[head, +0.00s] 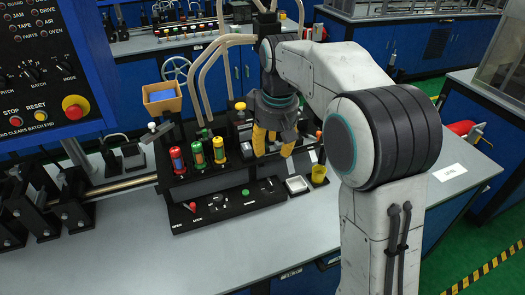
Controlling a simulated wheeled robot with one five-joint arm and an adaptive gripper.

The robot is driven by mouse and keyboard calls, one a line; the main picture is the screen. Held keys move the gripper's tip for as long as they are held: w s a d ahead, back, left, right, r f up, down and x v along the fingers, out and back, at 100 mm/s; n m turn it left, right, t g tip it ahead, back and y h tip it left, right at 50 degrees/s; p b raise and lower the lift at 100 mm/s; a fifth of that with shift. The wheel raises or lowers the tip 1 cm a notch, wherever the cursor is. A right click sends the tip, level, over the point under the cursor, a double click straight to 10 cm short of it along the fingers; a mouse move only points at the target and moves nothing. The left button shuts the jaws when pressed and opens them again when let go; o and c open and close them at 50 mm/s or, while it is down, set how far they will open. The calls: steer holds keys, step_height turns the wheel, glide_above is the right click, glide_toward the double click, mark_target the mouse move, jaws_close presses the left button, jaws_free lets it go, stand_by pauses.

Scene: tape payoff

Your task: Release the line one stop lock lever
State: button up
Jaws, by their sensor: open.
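A black panel (225,221) lies along the front of the black fixture on the grey bench. At its left end is a small lever with a red knob (193,206), beside printed words that seem to read OPEN and LOCK. I take it for the stop lock lever, but no line number is legible. A green button (245,192) and another small lever (268,184) sit farther right. My gripper (273,146) has yellow fingers spread apart and pointing down, empty, above the right part of the fixture. It is well up and right of the red-knobbed lever.
Three capped cylinders, red (178,160), green (198,155) and yellow (219,150), stand on the fixture. A yellow cup (319,174) and a white tray (297,184) are at right. A control cabinet (45,60) rises at left. The bench front is clear.

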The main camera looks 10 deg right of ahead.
steer(key=shift+s+a, duration=0.15)
steer(key=shift+s, duration=0.1)
steer(key=shift+o, duration=0.2)
